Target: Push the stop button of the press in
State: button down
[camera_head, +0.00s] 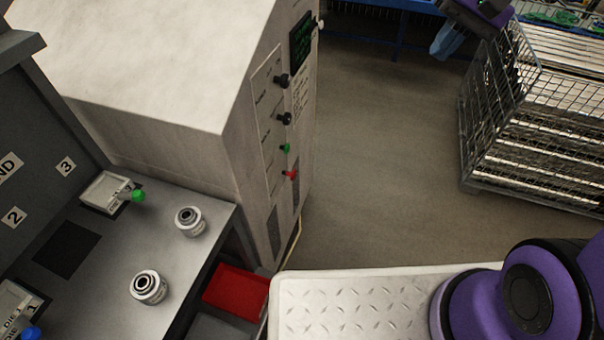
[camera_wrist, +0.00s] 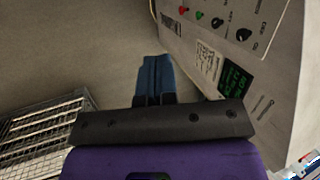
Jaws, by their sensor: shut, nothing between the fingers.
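The red stop button (camera_head: 290,173) sticks out low on the control panel of the big pale cabinet (camera_head: 160,50). It also shows near the top edge of the wrist view (camera_wrist: 183,10). A green button (camera_head: 285,148) sits just above it. My gripper (camera_head: 437,52) is at the top right of the head view, well to the right of the panel and apart from it. In the wrist view its blue fingers (camera_wrist: 154,62) are together with nothing between them, over floor to the left of the panel.
Two black knobs (camera_head: 284,118) and a green-lit screen (camera_head: 301,38) are higher on the panel. A wire crate (camera_head: 500,85) stands at right. A grey bench (camera_head: 110,240) with metal parts and a red bin (camera_head: 236,291) are at lower left. The floor between cabinet and crate is clear.

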aim_at(290, 174)
jog(key=w+a+f+m+g+y, duration=0.1)
jog(key=w+a+f+m+y, duration=0.15)
jog(key=w+f, duration=0.45)
jog(key=w+a+f+m+g+y, duration=0.1)
jog(key=w+a+f+m+y, duration=0.2)
jog(key=f, duration=0.7)
jog(key=w+a+f+m+g+y, duration=0.1)
jog(key=w+f+y, duration=0.2)
jog(key=w+f, duration=0.45)
notch_tip(290, 174, down, 32)
jog(key=s+a+m+t+y, duration=0.2)
jog(key=m+t+y, duration=0.2)
jog(key=m+t, duration=0.3)
jog(key=m, duration=0.4)
jog(key=shift+s+a+f, duration=0.25)
jog(key=shift+s, duration=0.1)
jog(key=shift+y, duration=0.25)
jog(key=x, duration=1.4)
jog(key=shift+w, duration=0.2)
